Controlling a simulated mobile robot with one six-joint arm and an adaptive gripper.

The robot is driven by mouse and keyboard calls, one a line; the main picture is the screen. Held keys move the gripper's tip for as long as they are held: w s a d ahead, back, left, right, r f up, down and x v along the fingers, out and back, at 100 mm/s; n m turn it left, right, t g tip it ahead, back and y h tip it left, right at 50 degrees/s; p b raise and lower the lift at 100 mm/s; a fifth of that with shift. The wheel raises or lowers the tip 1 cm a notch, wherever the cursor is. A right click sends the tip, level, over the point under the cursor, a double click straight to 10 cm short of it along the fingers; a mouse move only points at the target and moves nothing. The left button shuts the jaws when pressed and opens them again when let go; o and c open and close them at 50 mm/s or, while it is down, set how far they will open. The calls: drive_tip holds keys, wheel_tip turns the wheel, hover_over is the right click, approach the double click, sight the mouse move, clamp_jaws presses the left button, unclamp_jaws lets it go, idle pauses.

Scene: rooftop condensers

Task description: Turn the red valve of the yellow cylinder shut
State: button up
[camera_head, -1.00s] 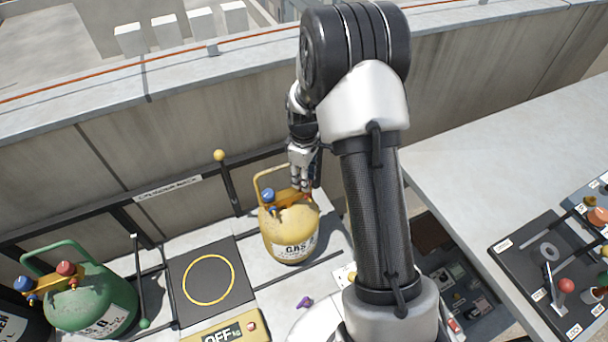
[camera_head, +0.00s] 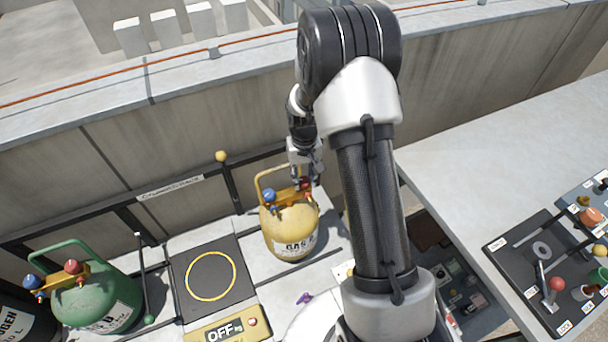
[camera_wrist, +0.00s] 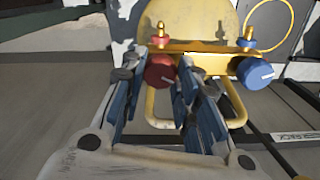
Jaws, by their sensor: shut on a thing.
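The yellow cylinder (camera_head: 283,222) stands upright, with a yellow loop handle and a brass valve bar on top. Its red valve (camera_wrist: 159,71) is a round knob on the left in the wrist view; in the head view it (camera_head: 305,184) is partly covered by my gripper. The blue valve (camera_wrist: 254,72) is on the bar's other end and also shows in the head view (camera_head: 269,196). My gripper (camera_wrist: 158,78) is shut on the red valve, one finger on each side. In the head view my gripper (camera_head: 311,178) reaches the cylinder top from behind.
A green cylinder (camera_head: 108,306) with red and blue valves stands at left. A black scale with a yellow ring (camera_head: 177,284) and an OFF display (camera_head: 224,331) lies between. A post with a yellow ball (camera_head: 221,157) rises behind. A grey counter (camera_head: 470,160) is at right.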

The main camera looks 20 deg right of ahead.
sight(304, 180)
drive_tip(key=m, duration=0.6)
drive_tip(key=shift+p, duration=0.4)
drive_tip(key=m, duration=0.6)
drive_tip(key=shift+p, duration=0.3)
drive_tip(key=shift+m, duration=0.3)
drive_tip(key=o, duration=1.1)
drive_tip(key=shift+c, duration=0.2)
wheel_tip(304, 180, up, 12)
